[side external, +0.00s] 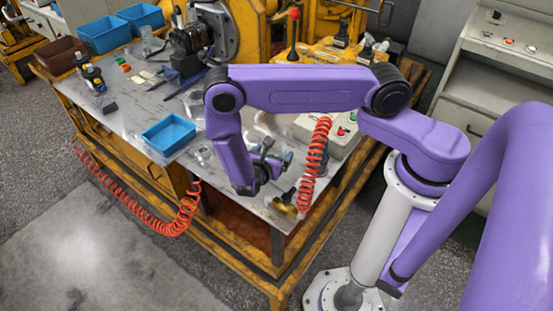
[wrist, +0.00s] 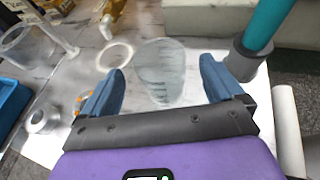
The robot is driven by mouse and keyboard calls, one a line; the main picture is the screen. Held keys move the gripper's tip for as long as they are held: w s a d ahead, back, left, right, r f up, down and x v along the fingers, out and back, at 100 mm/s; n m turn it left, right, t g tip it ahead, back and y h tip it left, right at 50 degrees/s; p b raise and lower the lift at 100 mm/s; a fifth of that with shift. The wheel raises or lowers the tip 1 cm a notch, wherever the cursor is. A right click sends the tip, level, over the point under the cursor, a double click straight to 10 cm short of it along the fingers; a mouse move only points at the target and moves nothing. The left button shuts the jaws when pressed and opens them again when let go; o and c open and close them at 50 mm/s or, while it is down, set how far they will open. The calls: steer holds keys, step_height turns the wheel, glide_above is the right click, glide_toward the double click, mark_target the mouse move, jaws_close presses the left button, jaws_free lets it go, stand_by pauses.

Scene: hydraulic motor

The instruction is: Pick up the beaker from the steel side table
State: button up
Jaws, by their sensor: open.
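A clear, ribbed glass vessel that looks like the beaker (wrist: 160,72) stands on the steel table (wrist: 65,90) in the wrist view. It appears between and just beyond my fingertips, with a gap on both sides. My gripper (wrist: 162,66) is open and empty, with blue-grey fingers spread wide. In the side view my gripper (side external: 274,160) is low over the right part of the steel table (side external: 130,105). I cannot pick out the beaker there, as my arm and gripper cover that area.
Another clear round container (wrist: 27,46) and a metal ring part (wrist: 43,117) are at left in the wrist view. A teal cylinder (wrist: 268,25) rises close to my right finger. A blue tray (side external: 168,134) and a red coiled hose (side external: 315,165) flank my gripper.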

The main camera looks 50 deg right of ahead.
mark_target(279, 146)
steer(key=shift+x, duration=1.95)
steer(key=c, duration=1)
